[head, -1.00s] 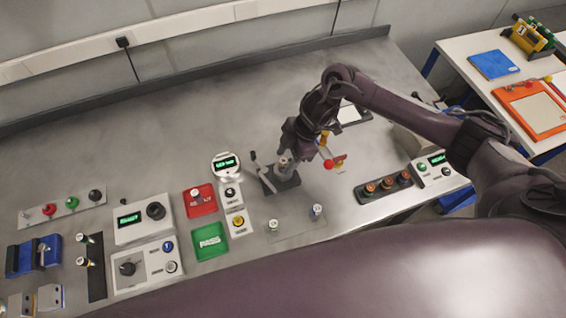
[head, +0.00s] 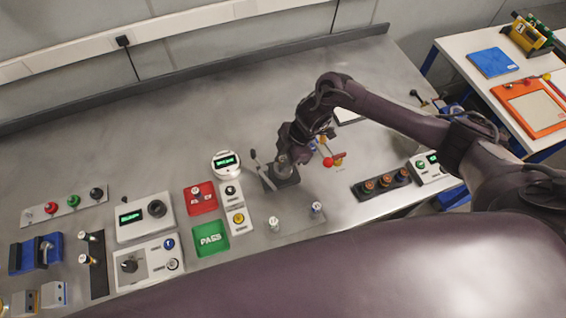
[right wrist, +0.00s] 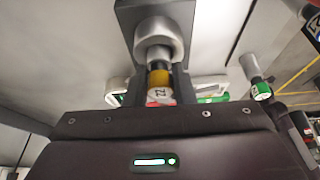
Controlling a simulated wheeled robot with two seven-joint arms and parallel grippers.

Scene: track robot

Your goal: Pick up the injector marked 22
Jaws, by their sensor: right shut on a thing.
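The injector marked 22 (right wrist: 160,96) shows in the right wrist view, with an orange-yellow band and a white end bearing the number. My right gripper (right wrist: 160,88) is shut on it, one dark finger on each side. The injector's far end meets a grey cylinder of a dark fixture (right wrist: 155,12). In the head view my right gripper (head: 287,158) is over the dark fixture with a lever (head: 284,178), and the injector is largely hidden there. I cannot tell whether it is still seated. My left gripper is not in view.
A clear stand (head: 296,221) with two small injectors is in front of the fixture. A red tray (head: 209,207), a green PASS tray (head: 219,245) and a round display (head: 226,160) are left of it. A dark rack (head: 358,192) is right. The back of the bench is clear.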

